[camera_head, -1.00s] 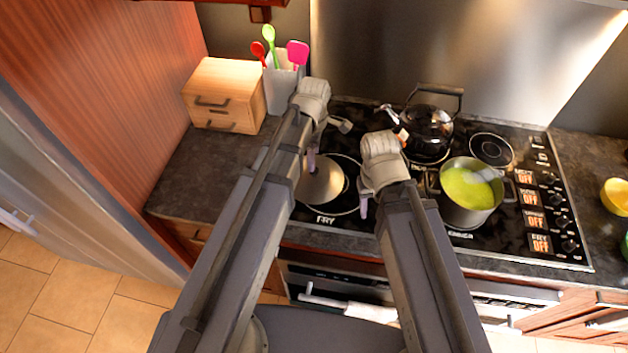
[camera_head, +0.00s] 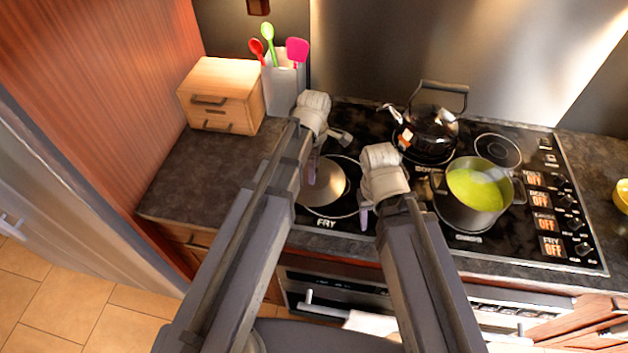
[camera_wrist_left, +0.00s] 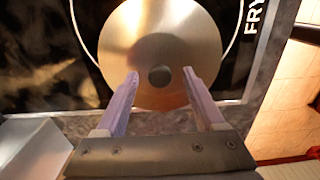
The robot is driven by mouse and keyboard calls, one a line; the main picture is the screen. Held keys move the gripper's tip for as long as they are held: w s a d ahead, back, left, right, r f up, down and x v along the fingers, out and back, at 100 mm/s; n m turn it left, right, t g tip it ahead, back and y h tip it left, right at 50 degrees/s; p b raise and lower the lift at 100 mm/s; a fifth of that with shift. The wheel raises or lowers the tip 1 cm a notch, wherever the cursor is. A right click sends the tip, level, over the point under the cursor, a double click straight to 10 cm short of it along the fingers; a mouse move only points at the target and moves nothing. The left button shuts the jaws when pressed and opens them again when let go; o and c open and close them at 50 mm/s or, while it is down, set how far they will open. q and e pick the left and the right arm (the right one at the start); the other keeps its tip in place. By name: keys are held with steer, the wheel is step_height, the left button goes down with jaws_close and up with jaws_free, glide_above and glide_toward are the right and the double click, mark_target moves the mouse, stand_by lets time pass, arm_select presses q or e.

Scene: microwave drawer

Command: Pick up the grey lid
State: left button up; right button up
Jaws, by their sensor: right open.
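The grey lid (camera_head: 326,188) is a round metal disc lying flat on the front-left burner marked FRY. In the left wrist view the lid (camera_wrist_left: 160,35) shows its dark round knob (camera_wrist_left: 160,76) in the middle. My left gripper (camera_head: 325,153) is above the lid in the head view and hides part of it. In the left wrist view my left gripper (camera_wrist_left: 160,74) is open and empty, its fingertips on either side of the knob in the picture. I cannot tell the height gap. My right gripper (camera_head: 366,208) is open, right of the lid, its fingertips mostly hidden.
A pot of green soup (camera_head: 474,195) stands on the front-right burner. A black kettle (camera_head: 427,132) stands behind it. A wooden box (camera_head: 222,95) and a utensil holder (camera_head: 284,85) are at the back left. The counter (camera_head: 200,180) left of the stove is clear.

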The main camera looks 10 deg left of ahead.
arm_select(q)
jaws_close()
stand_by(0.3)
stand_by(1.0)
